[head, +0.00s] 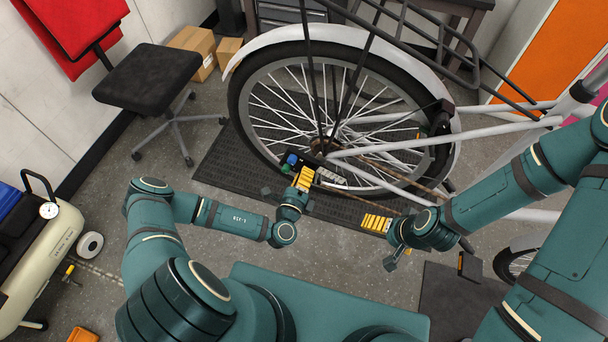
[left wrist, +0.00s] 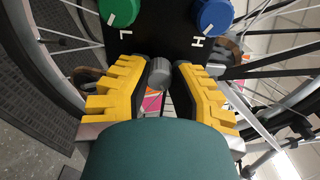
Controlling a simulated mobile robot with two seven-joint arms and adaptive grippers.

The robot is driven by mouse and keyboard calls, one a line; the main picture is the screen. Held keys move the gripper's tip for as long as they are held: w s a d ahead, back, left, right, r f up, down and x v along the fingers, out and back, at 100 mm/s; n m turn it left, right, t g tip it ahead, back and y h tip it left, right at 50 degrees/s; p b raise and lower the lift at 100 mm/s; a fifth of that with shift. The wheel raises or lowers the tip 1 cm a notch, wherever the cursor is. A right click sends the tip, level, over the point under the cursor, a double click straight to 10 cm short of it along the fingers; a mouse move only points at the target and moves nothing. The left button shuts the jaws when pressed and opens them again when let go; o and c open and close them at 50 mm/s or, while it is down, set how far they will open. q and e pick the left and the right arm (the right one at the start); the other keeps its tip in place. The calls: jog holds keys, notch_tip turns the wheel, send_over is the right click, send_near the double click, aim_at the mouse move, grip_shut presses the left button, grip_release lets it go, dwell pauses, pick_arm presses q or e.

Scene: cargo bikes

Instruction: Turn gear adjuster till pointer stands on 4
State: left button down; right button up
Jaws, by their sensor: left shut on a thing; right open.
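A black panel (left wrist: 165,30) with a green knob (left wrist: 118,10) by an "L" and a blue knob (left wrist: 213,14) by an "H" fills the top of the left wrist view. A grey ribbed knob (left wrist: 160,73) sits below them, between the yellow fingers of my left gripper (left wrist: 161,84). I cannot tell whether this is the gear adjuster; no pointer or number scale is readable. In the head view my left gripper (head: 306,176) is at the rear hub, beside the blue knob (head: 292,159) and green knob (head: 285,168). My right gripper (head: 377,223) is open and empty, low beside the wheel.
The bike's rear wheel (head: 259,112) stands over a black mat (head: 221,166). A stool (head: 149,78) and cardboard boxes (head: 195,43) are at the upper left. A cream air compressor (head: 42,262) is at the left edge.

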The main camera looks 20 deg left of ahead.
pick_arm(q)
jog(key=c, duration=0.8)
grip_release()
jog(key=shift+o, duration=0.2)
jog(key=s, duration=1.2)
jog(key=shift+a, duration=0.25)
